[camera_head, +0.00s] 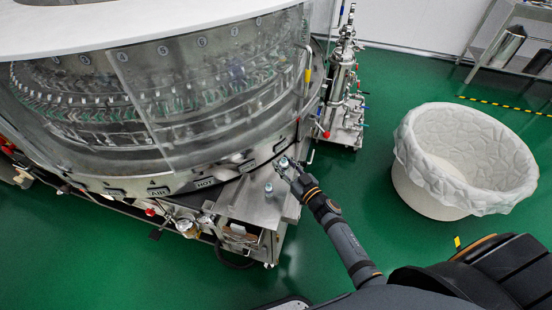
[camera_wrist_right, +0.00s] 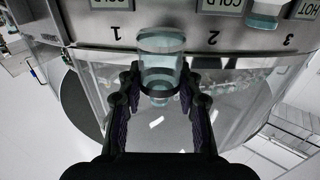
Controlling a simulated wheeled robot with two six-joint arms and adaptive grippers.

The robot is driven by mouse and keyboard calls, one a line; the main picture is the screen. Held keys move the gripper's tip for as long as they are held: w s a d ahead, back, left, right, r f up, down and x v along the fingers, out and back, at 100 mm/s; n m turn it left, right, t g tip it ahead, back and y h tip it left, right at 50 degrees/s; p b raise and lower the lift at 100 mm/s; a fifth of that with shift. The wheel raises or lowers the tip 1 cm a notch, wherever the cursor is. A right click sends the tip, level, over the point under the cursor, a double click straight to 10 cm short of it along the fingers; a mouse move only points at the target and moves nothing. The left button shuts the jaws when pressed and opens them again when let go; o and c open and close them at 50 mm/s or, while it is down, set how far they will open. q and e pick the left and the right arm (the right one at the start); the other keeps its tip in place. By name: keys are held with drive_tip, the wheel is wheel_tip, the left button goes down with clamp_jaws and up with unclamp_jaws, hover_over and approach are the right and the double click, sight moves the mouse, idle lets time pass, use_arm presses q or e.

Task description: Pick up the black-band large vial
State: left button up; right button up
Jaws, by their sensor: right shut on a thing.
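My right gripper (camera_head: 287,168) is over the metal shelf at the front of the round washer. In the right wrist view the gripper (camera_wrist_right: 158,92) is shut around a clear, bluish large vial (camera_wrist_right: 161,44). A dark band shows around the vial's narrower part, between the fingertips. In the head view the top of this vial (camera_head: 283,161) shows at the gripper's tip. I cannot tell whether its base is clear of the shelf. My left gripper is not in view.
Another vial (camera_head: 268,188) stands on the metal shelf (camera_head: 246,200) just left of the gripper. The washer (camera_head: 190,180) with its clear guard is close behind. A white lined bin (camera_head: 440,207) stands to the right, with green floor between.

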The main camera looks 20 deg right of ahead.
drive_tip(key=s+d+r+p, duration=0.4)
drive_tip(key=s+d+r, duration=0.2)
drive_tip(key=s, duration=0.2)
drive_tip(key=shift+m+t+h, duration=0.3)
drive_tip(key=shift+m+h, duration=0.3)
drive_tip(key=shift+h, duration=0.1)
drive_tip(key=a+r, duration=0.2)
drive_tip(key=a, duration=0.1)
drive_tip(key=shift+w+a+r+p, duration=0.1)
drive_tip(key=shift+a+p, duration=0.15)
drive_tip(key=shift+p, duration=0.05)
drive_tip(key=a+r+h, duration=0.1)
drive_tip(key=a+r+m+h, duration=0.1)
drive_tip(key=r, duration=0.1)
drive_tip(key=a+r+m+h, duration=0.1)
drive_tip(key=r, duration=0.1)
drive_tip(key=shift+w+a+r+p, duration=0.15)
drive_tip(key=shift+w+r+p, duration=0.1)
drive_tip(key=shift+p, duration=0.15)
drive_tip(key=shift+r+h, duration=0.25)
drive_tip(key=shift+h, duration=0.15)
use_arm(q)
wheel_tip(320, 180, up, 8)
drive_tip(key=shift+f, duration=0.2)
use_arm(e)
drive_tip(key=shift+w, duration=0.1)
